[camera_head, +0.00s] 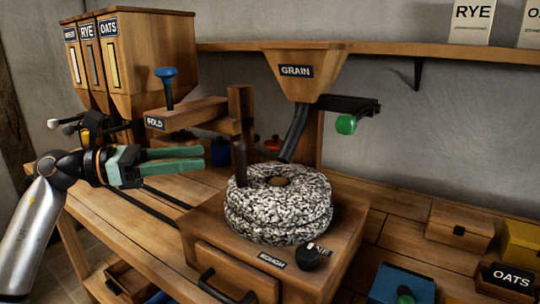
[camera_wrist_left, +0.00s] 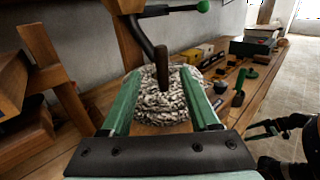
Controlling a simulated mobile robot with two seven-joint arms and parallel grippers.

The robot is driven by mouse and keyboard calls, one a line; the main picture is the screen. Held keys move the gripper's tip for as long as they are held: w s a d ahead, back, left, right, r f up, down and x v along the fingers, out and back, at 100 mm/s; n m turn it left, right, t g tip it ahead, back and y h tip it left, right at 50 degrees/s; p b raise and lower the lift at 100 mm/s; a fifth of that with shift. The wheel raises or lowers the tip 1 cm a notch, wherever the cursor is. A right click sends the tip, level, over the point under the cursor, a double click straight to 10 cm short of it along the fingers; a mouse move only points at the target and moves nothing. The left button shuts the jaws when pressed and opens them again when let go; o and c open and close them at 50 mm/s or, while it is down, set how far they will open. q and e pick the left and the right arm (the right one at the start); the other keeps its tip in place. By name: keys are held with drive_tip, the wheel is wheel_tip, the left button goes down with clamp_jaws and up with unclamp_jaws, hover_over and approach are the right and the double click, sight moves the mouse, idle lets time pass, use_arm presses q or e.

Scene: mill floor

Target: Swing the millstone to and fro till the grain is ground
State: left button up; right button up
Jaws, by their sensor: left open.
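The speckled grey millstone (camera_head: 290,212), two stacked discs, lies on a wooden mill base (camera_head: 205,235) marked ROUGH. A dark upright peg (camera_head: 241,174) stands at its left side. My left gripper (camera_head: 202,159) is open and empty, left of the stone, with its green fingers pointing right towards the peg. In the left wrist view, the peg (camera_wrist_left: 161,65) and the millstone (camera_wrist_left: 160,102) show between the spread fingers (camera_wrist_left: 160,76), apart from them. A wooden hopper (camera_head: 310,75) marked GRAIN hangs above, its dark spout over the stone. What looks like my right gripper (camera_wrist_left: 268,130) shows dark and small.
A wooden arm (camera_head: 185,116) marked FOLD with a blue knob (camera_head: 167,84) reaches above my left gripper. Grain bins (camera_head: 150,55) stand behind left. A black-handled drawer (camera_head: 235,272) is in the base. A green-tipped lever (camera_head: 346,124) sits by the hopper. Boxes crowd the right.

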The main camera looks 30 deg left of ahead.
use_arm(q)
drive_tip(key=p, duration=0.3)
hover_over(258, 185)
drive_tip(key=v, duration=0.2)
drive_tip(key=shift+w+d+r, duration=0.15)
drive_tip(key=shift+w, duration=0.05)
drive_tip(key=shift+w+d, duration=0.4)
drive_tip(key=shift+w, duration=0.05)
drive_tip(key=shift+w+d, duration=0.1)
drive_tip(key=shift+d, duration=0.05)
drive_tip(key=shift+c, duration=0.4)
clamp_jaws()
idle(0.4)
